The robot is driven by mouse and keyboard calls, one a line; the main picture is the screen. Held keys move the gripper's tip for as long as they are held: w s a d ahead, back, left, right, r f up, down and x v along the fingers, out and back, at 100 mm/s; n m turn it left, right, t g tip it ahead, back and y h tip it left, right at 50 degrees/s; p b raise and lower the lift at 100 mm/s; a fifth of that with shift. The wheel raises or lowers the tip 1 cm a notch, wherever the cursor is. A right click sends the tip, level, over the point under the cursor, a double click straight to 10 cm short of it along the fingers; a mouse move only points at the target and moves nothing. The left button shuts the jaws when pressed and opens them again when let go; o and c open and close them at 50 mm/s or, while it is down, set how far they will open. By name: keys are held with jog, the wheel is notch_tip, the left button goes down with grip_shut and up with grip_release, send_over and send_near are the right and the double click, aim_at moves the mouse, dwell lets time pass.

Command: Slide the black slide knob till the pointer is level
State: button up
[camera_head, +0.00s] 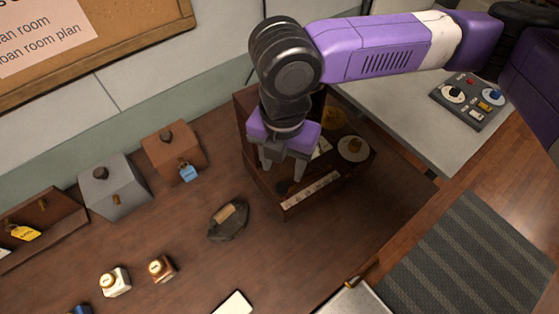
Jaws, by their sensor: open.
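A dark wooden apparatus (325,190) stands on the brown table, with a pale marked strip (312,189) along its front. A small dark shape that looks like the black slide knob (284,187) sits near the strip's left end. A cream disc with a brass piece on it (353,150) is at the apparatus's right. A pale card (322,148) shows partly behind my gripper; I cannot make out the pointer or its tilt. My gripper (283,168) points down over the apparatus's left part, fingers apart, just above and behind the knob. Whether it touches anything is unclear.
Left on the table are a brown box with a blue tag (175,153), a grey box (114,190), a dark stone-like object (229,220) and two small jars (161,268). A grey table with a control box (470,100) is at right.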

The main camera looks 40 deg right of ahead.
aim_at(282, 188)
jog(key=shift+f+b, duration=3.7)
jog(key=shift+f, duration=1.1)
jog(key=shift+r, duration=0.15)
jog(key=shift+a, duration=0.1)
jog(key=c, duration=0.9)
